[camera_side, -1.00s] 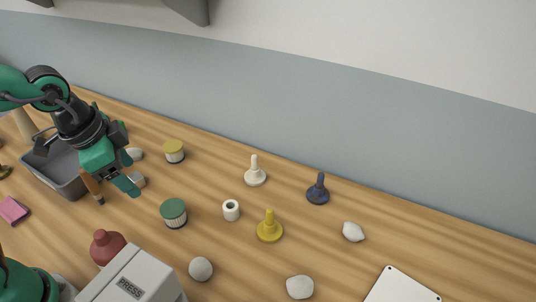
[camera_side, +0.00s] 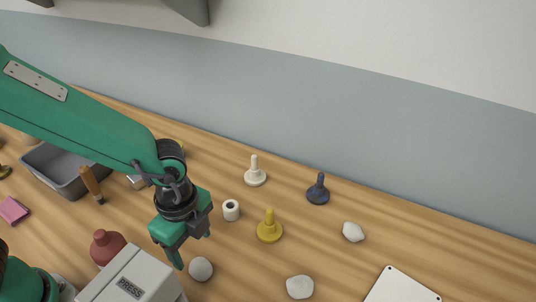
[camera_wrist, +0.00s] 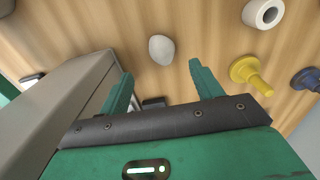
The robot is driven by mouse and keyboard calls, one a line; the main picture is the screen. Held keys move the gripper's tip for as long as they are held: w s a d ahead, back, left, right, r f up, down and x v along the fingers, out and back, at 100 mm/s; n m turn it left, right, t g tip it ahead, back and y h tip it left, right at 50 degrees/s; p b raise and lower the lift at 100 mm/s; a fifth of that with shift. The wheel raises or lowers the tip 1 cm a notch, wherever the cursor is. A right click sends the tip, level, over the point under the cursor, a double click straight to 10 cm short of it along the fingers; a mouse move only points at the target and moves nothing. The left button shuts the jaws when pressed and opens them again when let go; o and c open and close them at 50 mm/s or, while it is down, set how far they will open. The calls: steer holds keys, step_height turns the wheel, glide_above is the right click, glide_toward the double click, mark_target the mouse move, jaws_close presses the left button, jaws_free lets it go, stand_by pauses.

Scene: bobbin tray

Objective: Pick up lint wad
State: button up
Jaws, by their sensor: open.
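A pale, rounded lump (camera_side: 200,269) that looks like a lint wad lies on the wooden table beside the grey PRESS box. It also shows in the wrist view (camera_wrist: 161,49), ahead of the gap between my fingers. My gripper (camera_side: 193,250) is open and empty, pointing down just behind and above this lump. Its two green fingers show in the wrist view (camera_wrist: 160,70), with nothing between them. Two similar pale lumps lie farther right, one near the front (camera_side: 300,287) and one farther back (camera_side: 353,231).
The grey PRESS box (camera_side: 128,278) stands close to my gripper's left. A white spool (camera_side: 231,211), a yellow peg (camera_side: 269,228), a white peg (camera_side: 255,173) and a dark blue peg (camera_side: 318,190) stand to the right. A grey tray (camera_side: 68,190) is at left.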

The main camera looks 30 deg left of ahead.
mark_target(199, 263)
steer(key=shift+f, duration=1.3)
steer(key=shift+w+f, duration=0.15)
steer(key=shift+f, duration=2.45)
steer(key=c, duration=1.1)
